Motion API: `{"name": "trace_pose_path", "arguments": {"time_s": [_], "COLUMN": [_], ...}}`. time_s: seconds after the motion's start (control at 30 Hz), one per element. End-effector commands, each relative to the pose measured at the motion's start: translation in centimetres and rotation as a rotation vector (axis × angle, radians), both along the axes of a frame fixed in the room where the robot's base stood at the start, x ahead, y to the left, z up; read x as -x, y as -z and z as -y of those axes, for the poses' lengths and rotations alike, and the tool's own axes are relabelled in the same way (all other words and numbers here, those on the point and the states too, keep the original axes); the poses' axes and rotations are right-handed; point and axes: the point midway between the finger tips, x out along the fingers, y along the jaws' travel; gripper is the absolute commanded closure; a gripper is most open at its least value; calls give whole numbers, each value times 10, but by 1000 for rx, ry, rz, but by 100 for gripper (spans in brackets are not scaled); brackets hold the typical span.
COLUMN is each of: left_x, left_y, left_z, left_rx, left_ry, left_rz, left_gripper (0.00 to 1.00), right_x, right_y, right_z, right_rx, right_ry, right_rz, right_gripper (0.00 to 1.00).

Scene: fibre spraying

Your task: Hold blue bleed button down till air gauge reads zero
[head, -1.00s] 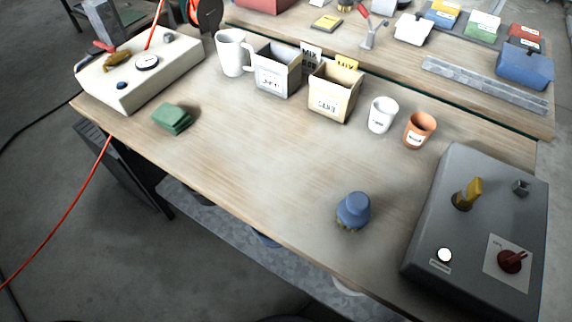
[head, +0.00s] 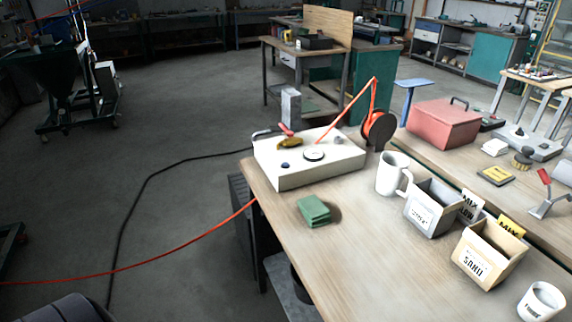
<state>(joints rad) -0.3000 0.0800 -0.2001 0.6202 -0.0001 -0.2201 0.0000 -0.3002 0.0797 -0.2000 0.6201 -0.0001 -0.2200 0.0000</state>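The cream air control box (head: 308,163) sits at the far left corner of the workbench. The small blue bleed button (head: 285,165) is on its top, toward the left front. The round white air gauge (head: 314,155) is right of the button; its needle reading is too small to tell. A yellow-brown handle with a red part (head: 289,139) is at the back of the box top. Neither of my grippers shows in the head view, and nothing is seen touching the button.
A green pad (head: 314,211) lies in front of the box. A white mug (head: 393,174), a grey bin (head: 434,207), a tan bin (head: 489,253) and a white cup (head: 541,302) stand to the right. A red hose (head: 150,264) crosses the floor. The bench front is clear.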

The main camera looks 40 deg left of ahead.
Motion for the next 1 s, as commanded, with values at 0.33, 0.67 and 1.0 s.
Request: {"name": "trace_pose_path", "arguments": {"time_s": [0.33, 0.67, 1.0], "left_x": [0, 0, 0], "left_y": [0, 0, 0], "left_z": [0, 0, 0], "left_rx": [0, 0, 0], "left_ry": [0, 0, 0], "left_rz": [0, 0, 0], "left_gripper": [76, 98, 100], "right_x": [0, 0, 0], "right_y": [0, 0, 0], "right_z": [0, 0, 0], "right_rx": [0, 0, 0], "right_ry": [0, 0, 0], "right_rz": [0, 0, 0], "right_gripper": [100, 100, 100]}}
